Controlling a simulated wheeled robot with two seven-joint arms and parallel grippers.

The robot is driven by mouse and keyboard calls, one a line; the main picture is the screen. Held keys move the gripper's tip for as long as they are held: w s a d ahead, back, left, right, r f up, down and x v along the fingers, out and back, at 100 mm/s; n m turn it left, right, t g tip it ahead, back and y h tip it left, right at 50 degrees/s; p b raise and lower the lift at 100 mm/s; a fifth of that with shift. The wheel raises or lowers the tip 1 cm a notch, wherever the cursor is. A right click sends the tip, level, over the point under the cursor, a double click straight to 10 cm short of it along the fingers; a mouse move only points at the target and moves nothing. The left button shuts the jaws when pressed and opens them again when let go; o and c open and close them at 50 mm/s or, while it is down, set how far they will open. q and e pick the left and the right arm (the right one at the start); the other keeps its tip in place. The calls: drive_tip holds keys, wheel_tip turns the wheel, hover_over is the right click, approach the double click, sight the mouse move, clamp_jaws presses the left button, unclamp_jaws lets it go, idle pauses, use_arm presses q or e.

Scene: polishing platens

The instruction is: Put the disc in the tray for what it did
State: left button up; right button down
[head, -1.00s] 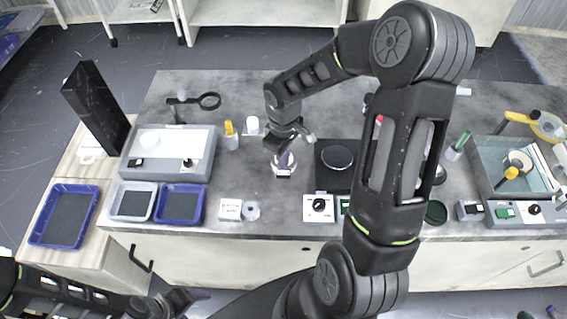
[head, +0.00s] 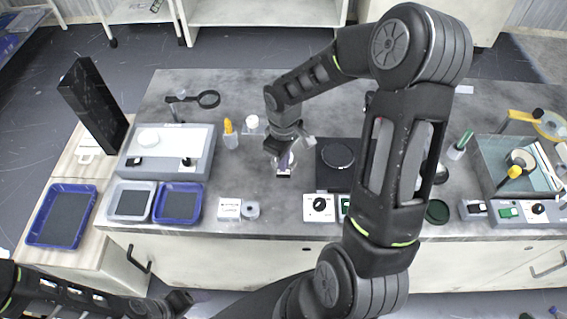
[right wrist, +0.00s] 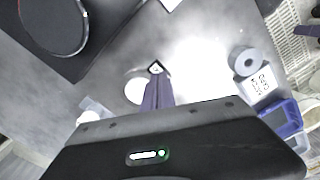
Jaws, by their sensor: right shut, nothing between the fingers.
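My right gripper (head: 285,165) is shut and empty, pointing down over the bench left of the black plate. Its purple-grey fingers, together in the right wrist view (right wrist: 157,92), reach over a white round piece (right wrist: 137,91), partly hidden behind them. A small dark-edged white tag (right wrist: 156,67) is at the fingertips; I cannot tell whether they touch it. A grey tray (head: 113,203), a blue tray (head: 157,206) and a larger blue tray (head: 37,228) stand at the left.
The black plate (head: 325,180) with a round dark pad stands close right of my right gripper. A white labelled block (head: 229,208) and grey ring (head: 251,210) sit near the front edge. Bare bench lies between.

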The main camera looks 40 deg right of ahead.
drive_tip(key=shift+f+b, duration=0.75)
drive_tip(key=shift+f, duration=0.2)
drive_tip(key=shift+r, duration=0.1)
drive_tip(key=shift+r+p, duration=2.35)
drive_tip(key=shift+r, duration=0.65)
